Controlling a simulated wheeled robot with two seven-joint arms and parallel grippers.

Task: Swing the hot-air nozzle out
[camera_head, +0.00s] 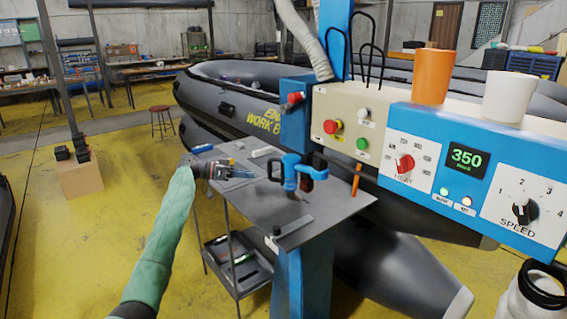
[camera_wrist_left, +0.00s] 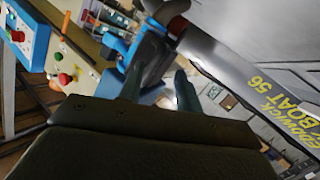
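The hot-air nozzle unit is a blue body with black loop handles (camera_head: 291,172), standing over the grey work table at the foot of the blue machine. My left gripper (camera_head: 236,170) comes in from the left over the table's left part, a short way left of the blue unit. In the left wrist view its two fingers (camera_wrist_left: 158,90) are apart with a gap between them, and nothing is clearly held. The blue and dark unit (camera_wrist_left: 148,52) shows just beyond the fingertips there; contact cannot be told. My right gripper is not in view.
The grey table (camera_head: 335,203) carries small tools. The control panel (camera_head: 467,165) reads 350, with heat and speed knobs. A beige box (camera_head: 343,122) has red and green buttons. Grey inflatable boats (camera_head: 225,105) lie behind. The yellow floor at left is mostly clear.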

